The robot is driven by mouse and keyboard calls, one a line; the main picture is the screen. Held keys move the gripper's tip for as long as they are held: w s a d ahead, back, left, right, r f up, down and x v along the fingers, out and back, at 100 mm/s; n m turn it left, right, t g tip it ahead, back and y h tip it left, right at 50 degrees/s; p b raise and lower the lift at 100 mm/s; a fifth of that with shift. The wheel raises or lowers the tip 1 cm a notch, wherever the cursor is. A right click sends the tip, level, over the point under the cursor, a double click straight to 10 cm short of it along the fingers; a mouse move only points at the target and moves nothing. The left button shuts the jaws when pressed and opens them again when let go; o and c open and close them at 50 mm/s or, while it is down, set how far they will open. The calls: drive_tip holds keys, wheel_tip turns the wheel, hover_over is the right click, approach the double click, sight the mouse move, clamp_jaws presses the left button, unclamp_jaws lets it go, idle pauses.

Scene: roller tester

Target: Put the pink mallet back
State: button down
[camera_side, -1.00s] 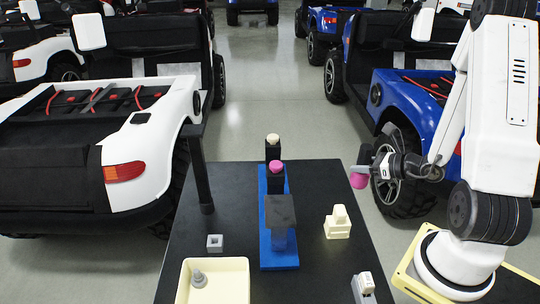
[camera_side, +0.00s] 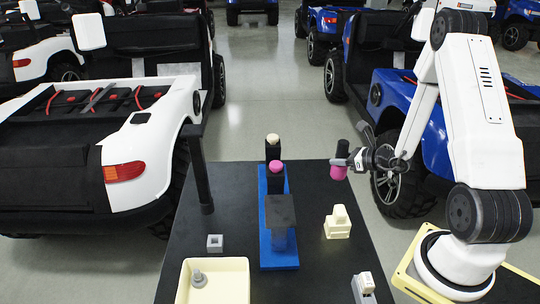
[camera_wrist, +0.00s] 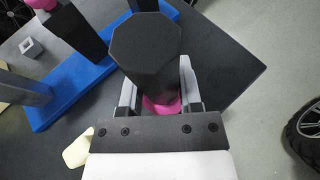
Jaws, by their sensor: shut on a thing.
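The pink mallet (camera_side: 338,173) is held by my gripper (camera_side: 343,162) above the right back edge of the black table, its pink end down and its dark end up. In the wrist view its dark eight-sided end (camera_wrist: 146,45) faces the camera, and a little of its pink part shows below. My gripper, also in the wrist view (camera_wrist: 155,80), has its grey fingers on either side of the mallet. The mallet touches nothing else that I can see.
A blue base (camera_side: 263,212) on the black table (camera_side: 225,185) carries dark posts with pink (camera_side: 278,167) and cream (camera_side: 273,139) tops. A cream block (camera_side: 338,222), a grey socket (camera_side: 215,243), a cream tray (camera_side: 240,262) and a dark upright post (camera_side: 199,170) stand around it.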

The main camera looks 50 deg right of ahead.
drive_tip(key=w+d+f, duration=0.1)
drive_tip(key=w+f, duration=0.2)
drive_tip(key=f, duration=0.1)
drive_tip(key=shift+w+d+f, duration=0.3)
drive_tip(key=shift+d+f, duration=0.05)
drive_tip(key=shift+f, duration=0.05)
drive_tip(key=shift+f, duration=0.1)
drive_tip(key=shift+w+d+f, duration=0.1)
drive_tip(key=shift+w+f, duration=0.05)
drive_tip(key=shift+f, duration=0.75)
drive_tip(key=shift+w+d+f, duration=0.1)
drive_tip(key=shift+f, duration=0.75)
drive_tip(key=shift+a+f, duration=0.1)
drive_tip(key=shift+c, duration=1.4)
unclamp_jaws()
drive_tip(key=shift+s, duration=0.1)
